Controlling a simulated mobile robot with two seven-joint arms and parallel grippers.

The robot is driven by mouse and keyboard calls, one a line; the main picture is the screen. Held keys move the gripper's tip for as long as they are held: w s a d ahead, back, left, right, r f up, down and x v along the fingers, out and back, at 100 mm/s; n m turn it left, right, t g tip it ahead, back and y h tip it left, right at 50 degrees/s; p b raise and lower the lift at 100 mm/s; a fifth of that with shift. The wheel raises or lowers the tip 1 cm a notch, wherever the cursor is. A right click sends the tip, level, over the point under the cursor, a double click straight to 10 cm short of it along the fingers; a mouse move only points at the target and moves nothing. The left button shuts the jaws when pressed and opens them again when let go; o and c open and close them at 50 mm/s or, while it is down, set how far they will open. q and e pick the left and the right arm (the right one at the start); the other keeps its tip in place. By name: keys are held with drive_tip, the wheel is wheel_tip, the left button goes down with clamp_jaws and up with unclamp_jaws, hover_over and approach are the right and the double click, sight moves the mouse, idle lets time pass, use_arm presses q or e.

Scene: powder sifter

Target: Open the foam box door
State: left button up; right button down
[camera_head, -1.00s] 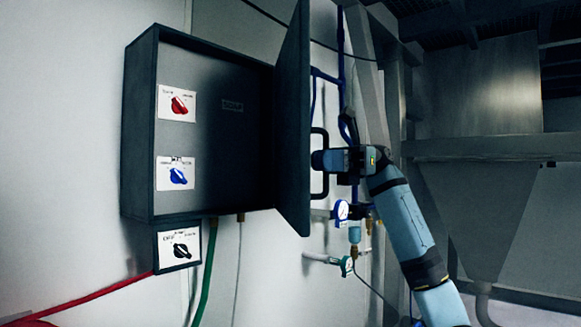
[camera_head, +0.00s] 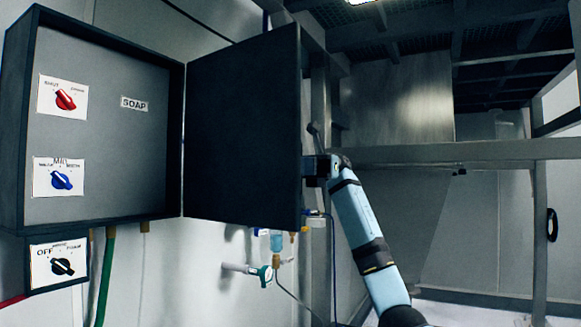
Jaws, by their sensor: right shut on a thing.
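The foam box (camera_head: 110,130) is a dark, shallow wall box at the left. Its dark door (camera_head: 243,130) is swung wide open to the right on its right-hand hinge, and its inner face shows. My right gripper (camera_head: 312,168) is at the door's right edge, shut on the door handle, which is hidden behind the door. The fingertips are mostly hidden by the door. My left gripper is not in view.
A black knob on a white plate (camera_head: 62,264) is mounted below the box. A green hose (camera_head: 106,275) hangs beside it. A pipe with a green valve (camera_head: 264,273) sticks out below the door. A metal frame and hopper (camera_head: 400,105) stand at the right.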

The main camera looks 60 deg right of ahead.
drive_tip(key=shift+d, duration=0.1)
drive_tip(key=c, duration=1.5)
unclamp_jaws()
drive_tip(key=shift+o, duration=0.2)
drive_tip(key=shift+d, duration=0.1)
drive_tip(key=shift+d, duration=0.3)
drive_tip(key=s+d+p, duration=0.1)
drive_tip(key=d+p, duration=0.3)
drive_tip(key=d, duration=0.9)
drive_tip(key=shift+s, duration=0.35)
